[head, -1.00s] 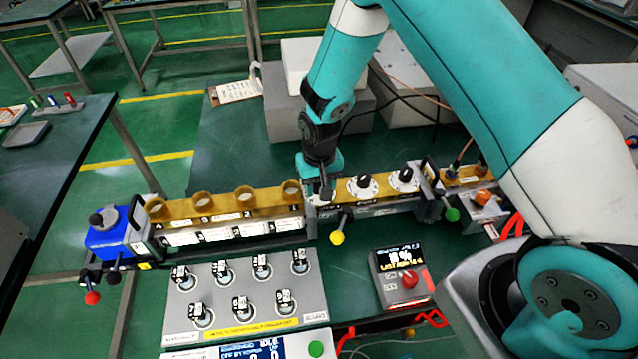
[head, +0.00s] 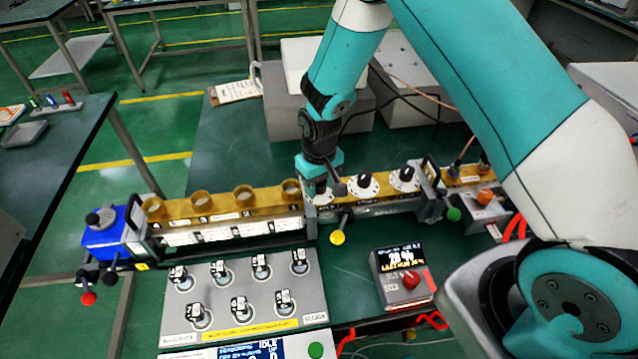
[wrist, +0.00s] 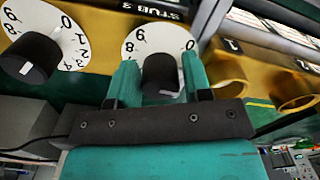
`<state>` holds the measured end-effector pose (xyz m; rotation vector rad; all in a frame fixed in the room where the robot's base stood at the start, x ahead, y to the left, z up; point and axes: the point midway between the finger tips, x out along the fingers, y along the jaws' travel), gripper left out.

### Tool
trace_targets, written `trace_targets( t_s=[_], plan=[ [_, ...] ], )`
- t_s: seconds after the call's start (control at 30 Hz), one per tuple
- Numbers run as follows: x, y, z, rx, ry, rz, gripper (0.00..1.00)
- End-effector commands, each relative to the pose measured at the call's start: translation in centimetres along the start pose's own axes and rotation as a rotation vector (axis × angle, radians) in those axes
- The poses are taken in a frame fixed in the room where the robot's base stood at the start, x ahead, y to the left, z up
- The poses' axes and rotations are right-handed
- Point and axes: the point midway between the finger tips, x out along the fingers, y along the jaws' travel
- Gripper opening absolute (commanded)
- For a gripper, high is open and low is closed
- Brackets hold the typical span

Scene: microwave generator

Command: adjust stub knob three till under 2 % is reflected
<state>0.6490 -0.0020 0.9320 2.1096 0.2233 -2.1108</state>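The stub three knob (wrist: 162,74) is black with a light mark, on a white numbered dial (wrist: 128,45) with the "STUB 3" label (wrist: 160,10) beside it in the wrist view. My gripper (wrist: 161,80) has one teal finger on each side of this knob, and they appear closed against it.
Two more knobs (head: 365,182) (head: 404,175) sit to the right on the brass waveguide. Open brass rings (head: 244,192) line its left part. A yellow ball handle (head: 337,237) juts out in front, near my gripper. A grey panel of switches (head: 245,290) lies front left.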

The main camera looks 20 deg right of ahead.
Motion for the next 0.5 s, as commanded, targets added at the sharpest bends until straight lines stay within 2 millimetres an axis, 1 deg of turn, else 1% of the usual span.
trace_targets(
  t_s=[0.23,0.33,0.43,0.5],
  plan=[
    [0.0,0.0,0.0,0.001,0.001,0.000,0.46],
    [-0.4,0.0,-0.1,0.001,0.001,0.000,0.46],
    [-1.5,0.0,-0.2,0.001,0.005,0.000,0.46],
    [-2.8,0.0,-0.1,0.001,0.006,0.000,0.46]
  ],
)
